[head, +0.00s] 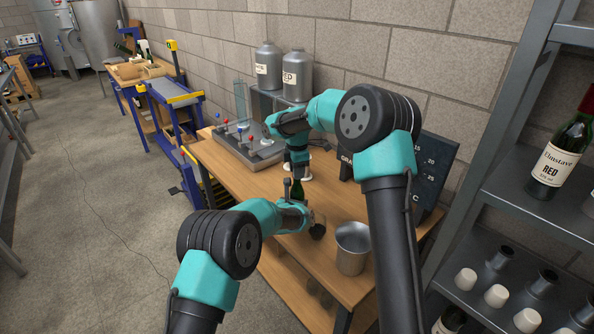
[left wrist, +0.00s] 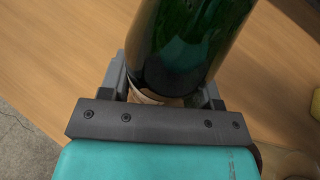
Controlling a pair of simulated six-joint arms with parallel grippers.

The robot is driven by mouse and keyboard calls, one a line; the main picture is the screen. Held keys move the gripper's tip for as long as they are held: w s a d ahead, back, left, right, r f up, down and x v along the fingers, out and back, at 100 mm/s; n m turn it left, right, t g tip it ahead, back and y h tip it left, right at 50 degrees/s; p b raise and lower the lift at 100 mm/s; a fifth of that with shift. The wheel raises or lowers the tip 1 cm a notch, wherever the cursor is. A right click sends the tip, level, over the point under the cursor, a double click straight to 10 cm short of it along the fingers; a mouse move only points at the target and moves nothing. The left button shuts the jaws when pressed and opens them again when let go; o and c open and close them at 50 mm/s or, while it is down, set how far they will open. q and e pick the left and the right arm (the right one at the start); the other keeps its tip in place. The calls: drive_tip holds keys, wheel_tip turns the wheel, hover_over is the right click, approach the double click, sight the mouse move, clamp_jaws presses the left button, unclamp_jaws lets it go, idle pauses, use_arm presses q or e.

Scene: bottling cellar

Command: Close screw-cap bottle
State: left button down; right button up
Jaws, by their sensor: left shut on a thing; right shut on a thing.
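A dark green bottle (head: 297,189) stands about upright over the wooden table, partly hidden by my arms. My left gripper (head: 298,211) is shut around its body. The left wrist view shows the bottle's green glass (left wrist: 185,40) between the fingers of the left gripper (left wrist: 165,92), with a strip of pale label low down. My right gripper (head: 298,168) points down right above the bottle and is shut at its top. The screw cap and the bottle's mouth are hidden by the right gripper.
A metal bucket (head: 352,250) stands on the table (head: 290,262) right of the bottle. A grey rack with small coloured knobs (head: 250,147) is at the back left. A dark board (head: 433,170) stands at the back right. Shelving with a bottle (head: 560,155) is far right.

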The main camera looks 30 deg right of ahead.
drive_tip(key=o, duration=1.1)
drive_tip(key=shift+r, duration=0.15)
wheel_tip(320, 180, up, 12)
drive_tip(key=shift+f, duration=0.1)
use_arm(q)
drive_tip(key=shift+c, duration=1.2)
unclamp_jaws()
